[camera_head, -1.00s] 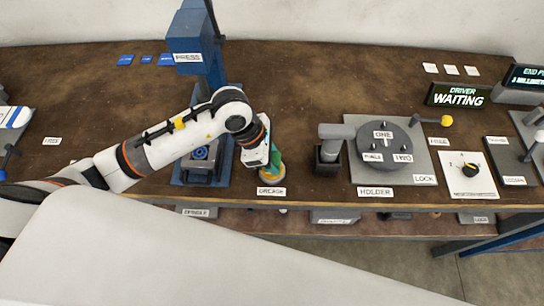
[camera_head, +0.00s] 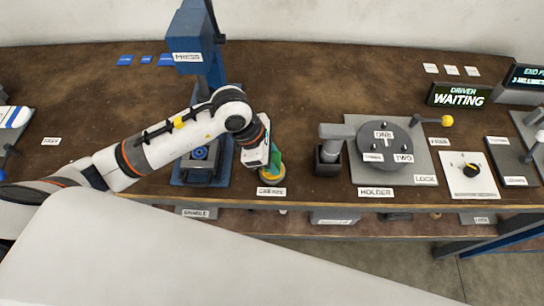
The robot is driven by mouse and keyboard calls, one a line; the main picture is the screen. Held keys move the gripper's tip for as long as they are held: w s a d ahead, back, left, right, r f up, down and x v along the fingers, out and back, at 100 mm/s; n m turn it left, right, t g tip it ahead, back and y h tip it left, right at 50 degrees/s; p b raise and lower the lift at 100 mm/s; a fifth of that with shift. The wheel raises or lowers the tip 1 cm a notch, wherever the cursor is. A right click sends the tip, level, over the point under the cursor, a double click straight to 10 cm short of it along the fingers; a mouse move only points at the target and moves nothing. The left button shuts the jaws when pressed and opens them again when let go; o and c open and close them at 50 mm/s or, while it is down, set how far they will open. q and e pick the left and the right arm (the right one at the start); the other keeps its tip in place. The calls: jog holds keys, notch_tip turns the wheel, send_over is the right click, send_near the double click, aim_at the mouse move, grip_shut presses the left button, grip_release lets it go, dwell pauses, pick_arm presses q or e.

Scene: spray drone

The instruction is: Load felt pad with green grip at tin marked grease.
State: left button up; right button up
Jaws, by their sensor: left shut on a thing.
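My left gripper (camera_head: 265,157) is at the grease tin, shut on the green grip (camera_head: 275,158). The tin (camera_head: 271,173) shows as a yellowish-orange round shape just behind the label reading grease (camera_head: 271,191), at the bench's front edge. The green grip stands over the tin, partly hidden by my gripper. The felt pad under the grip cannot be made out, and I cannot tell whether it touches the grease. My right gripper is not in view.
The blue press (camera_head: 197,60) stands left of my gripper. Right of the tin are a dark upright holder (camera_head: 327,158) and a grey plate with a round disc (camera_head: 384,142). A screen (camera_head: 459,95) reads "driven waiting". The bench's middle back is clear.

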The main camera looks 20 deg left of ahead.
pick_arm(q)
jog(key=shift+s, duration=0.1)
jog(key=shift+r+p, duration=2.05)
jog(key=shift+r, duration=1.4)
